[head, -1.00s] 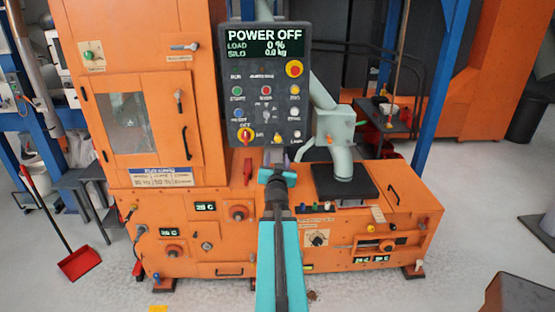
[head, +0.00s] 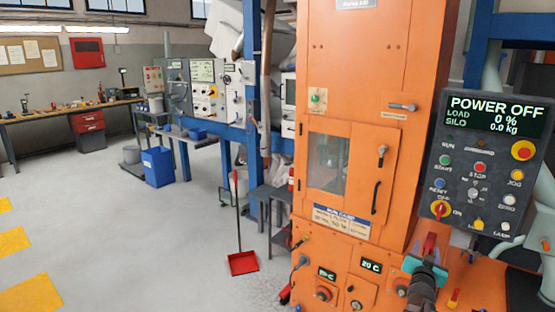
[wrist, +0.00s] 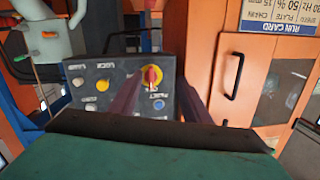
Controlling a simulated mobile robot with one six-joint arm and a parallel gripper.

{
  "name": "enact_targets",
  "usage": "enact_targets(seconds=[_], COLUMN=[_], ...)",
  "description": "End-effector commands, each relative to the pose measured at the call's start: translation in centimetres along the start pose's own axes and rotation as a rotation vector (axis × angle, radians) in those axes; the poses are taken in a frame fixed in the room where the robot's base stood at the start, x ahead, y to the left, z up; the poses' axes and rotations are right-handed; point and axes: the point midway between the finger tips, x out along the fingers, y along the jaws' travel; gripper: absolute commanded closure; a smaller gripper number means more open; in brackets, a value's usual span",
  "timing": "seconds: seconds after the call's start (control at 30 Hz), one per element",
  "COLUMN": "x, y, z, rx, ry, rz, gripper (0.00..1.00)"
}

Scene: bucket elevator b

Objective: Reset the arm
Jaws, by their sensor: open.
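My gripper (head: 436,256) is at the lower right of the head view, in front of the orange machine and below the dark control panel (head: 470,150). In the wrist view, which looks turned over, its two dark fingers (wrist: 157,88) stand apart with nothing between them. Beyond them is the panel's lower part with the red and yellow selector knob (wrist: 152,75). The knob also shows at the panel's lower left in the head view (head: 441,209). The panel display reads POWER OFF, load 0 %, silo 0.0 kg. I cannot tell how far the fingers are from the panel.
The orange cabinet (head: 400,60) with a windowed door fills the middle right. A red dustpan (head: 243,263) stands on the floor left of it. A blue bin (head: 158,166) and a workbench (head: 60,113) are farther back. The floor at left is open, with yellow markings.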

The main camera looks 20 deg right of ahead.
Motion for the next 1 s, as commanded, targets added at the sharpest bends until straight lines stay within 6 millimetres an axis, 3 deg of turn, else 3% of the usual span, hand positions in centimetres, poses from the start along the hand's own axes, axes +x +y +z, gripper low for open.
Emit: enact_targets(seconds=[0.03,0.2,0.5,0.8,1.0], x=[-0.2,-1.5,-6.1,-13.3,-19.6], y=[-2.1,-8.1,-17.5,-24.3,-27.0], z=[1.7,7.0,17.8,29.0,36.4], rx=[-0.003,-0.022,-0.083,-0.173,-0.253], ry=[-0.021,-0.09,-0.266,-0.487,-0.654], rz=[-0.027,-0.107,-0.25,-0.383,-0.462], gripper=[0.57,0.57,0.57,0.57,0.57])
